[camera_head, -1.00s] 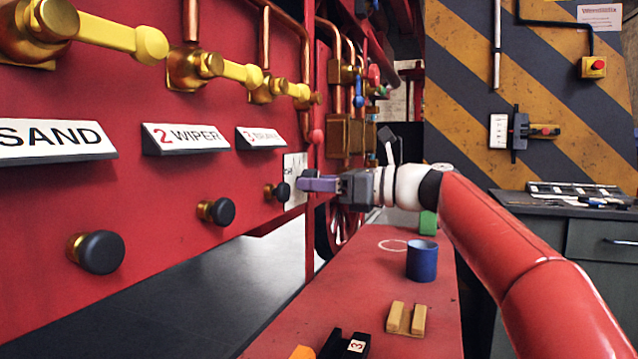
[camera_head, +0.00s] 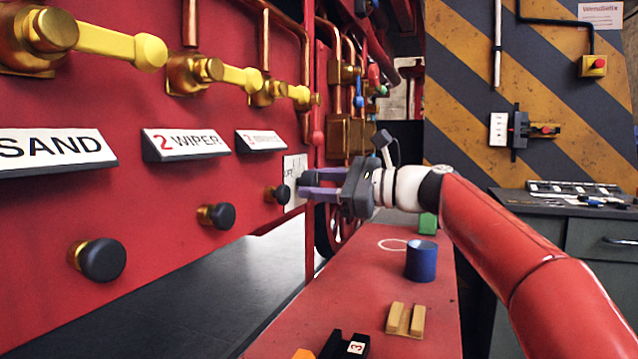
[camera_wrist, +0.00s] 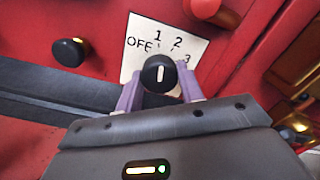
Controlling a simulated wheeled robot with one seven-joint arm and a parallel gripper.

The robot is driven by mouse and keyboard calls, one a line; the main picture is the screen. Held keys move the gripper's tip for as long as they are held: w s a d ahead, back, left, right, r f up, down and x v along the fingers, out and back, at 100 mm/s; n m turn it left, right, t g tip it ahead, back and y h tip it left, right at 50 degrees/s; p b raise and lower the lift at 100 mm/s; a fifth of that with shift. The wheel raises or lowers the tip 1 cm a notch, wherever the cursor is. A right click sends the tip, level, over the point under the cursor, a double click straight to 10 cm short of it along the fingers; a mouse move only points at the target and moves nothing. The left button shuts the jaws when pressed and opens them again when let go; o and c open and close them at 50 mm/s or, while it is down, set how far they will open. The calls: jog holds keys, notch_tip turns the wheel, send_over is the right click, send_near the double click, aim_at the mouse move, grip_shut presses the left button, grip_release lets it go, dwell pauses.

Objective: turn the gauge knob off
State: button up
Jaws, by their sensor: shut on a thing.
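The gauge knob (camera_wrist: 160,74) is round and black with a white pointer line. It sits on a white dial plate (camera_wrist: 137,66) marked OFF, 1, 2 and 3. In the wrist view the pointer line stands nearly upright, roughly toward the 1. My gripper (camera_wrist: 161,88) has its purple fingers on both sides of the knob, shut on it. In the head view my gripper (camera_head: 309,184) reaches the plate (camera_head: 291,172) on the red panel, with one finger above the other. The knob is mostly hidden by the fingers there.
Black knobs on brass stems, such as the near one (camera_head: 102,260), stick out of the red panel under the signs. One such knob (camera_head: 278,194) is close left of my gripper. A blue cup (camera_head: 421,262) stands on the red bench (camera_head: 350,300) below.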

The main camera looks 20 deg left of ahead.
jog(key=n, duration=0.4)
jog(key=shift+n, duration=0.4)
jog(key=shift+n+b, duration=0.75)
jog(key=shift+n, duration=1.75)
jog(key=o, duration=1)
jog(key=shift+d, duration=0.1)
jog(key=d, duration=0.2)
jog(key=d+b, duration=0.1)
jog(key=d, duration=0.4)
jog(key=shift+s+d+b, duration=0.3)
jog(key=shift+d, duration=0.1)
